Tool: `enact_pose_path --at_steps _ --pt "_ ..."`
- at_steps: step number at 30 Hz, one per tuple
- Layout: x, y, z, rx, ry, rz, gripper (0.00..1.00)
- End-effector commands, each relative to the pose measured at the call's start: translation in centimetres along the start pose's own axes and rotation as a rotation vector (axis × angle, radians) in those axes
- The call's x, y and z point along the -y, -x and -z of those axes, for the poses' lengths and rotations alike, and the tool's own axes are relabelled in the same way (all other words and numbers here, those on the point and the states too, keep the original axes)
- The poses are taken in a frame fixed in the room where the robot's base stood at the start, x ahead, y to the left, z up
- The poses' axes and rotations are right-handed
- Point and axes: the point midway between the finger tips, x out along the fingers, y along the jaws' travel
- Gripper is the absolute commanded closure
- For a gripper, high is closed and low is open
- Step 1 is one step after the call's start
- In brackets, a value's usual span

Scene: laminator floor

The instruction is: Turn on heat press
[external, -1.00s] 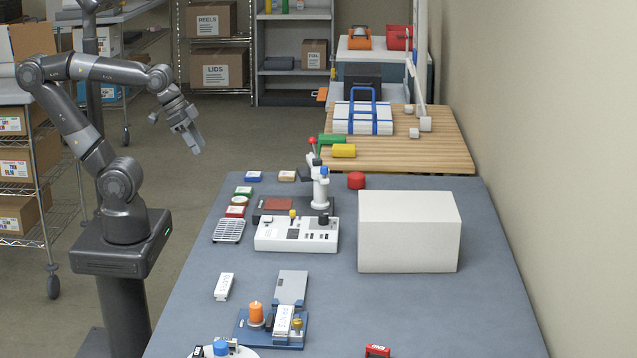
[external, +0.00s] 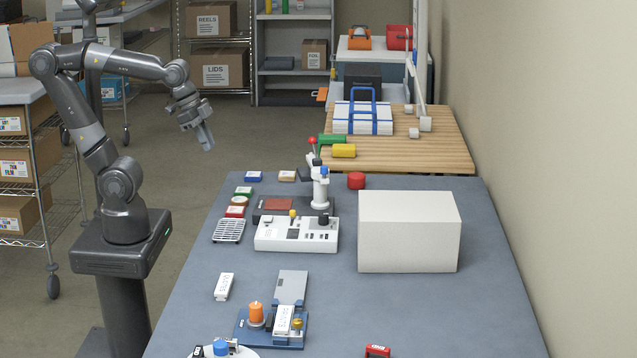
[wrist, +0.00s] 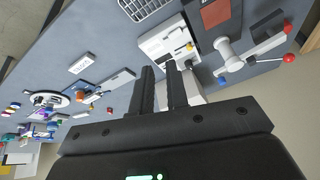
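The heat press stands on the blue-grey table. It has a white control box (external: 285,237) with a small yellow-topped lever (external: 292,214) and dark panels, and a white column (external: 320,192) behind it with a red ball handle (external: 312,140). A red-brown pad (external: 277,203) lies left of the column. In the wrist view, the control box (wrist: 160,42) is beyond the fingertips, which partly hide it; the yellow top (wrist: 190,46) shows beside them. My gripper (external: 206,143) hangs in the air left of and behind the press, touching nothing. Its fingers (wrist: 160,70) are apart and empty.
A large white box (external: 408,233) stands right of the press. A wire rack (external: 229,231) and small coloured tins (external: 236,211) lie to its left. A blue fixture (external: 252,333) with an orange knob is nearer the camera. Table between is mostly clear.

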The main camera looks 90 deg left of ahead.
Motion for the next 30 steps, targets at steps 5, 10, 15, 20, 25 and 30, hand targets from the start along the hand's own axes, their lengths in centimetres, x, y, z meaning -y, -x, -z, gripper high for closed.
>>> enact_pose_path --at_steps 5,10,15,20,25,30 --pt "1.1 -1.5 2.6 0.071 -0.235 -0.047 1.0" --pt "2.1 -3.2 5.0 0.122 -0.465 -0.11 1.0" --pt "3.3 -5.3 7.1 0.157 -0.689 -0.187 1.0" --pt "4.3 -7.7 9.0 0.172 -0.899 -0.269 1.0" --pt "5.3 -10.1 10.4 0.171 -1.085 -0.351 1.0" --pt "5.9 -11.6 11.2 0.16 -1.201 -0.404 1.0"
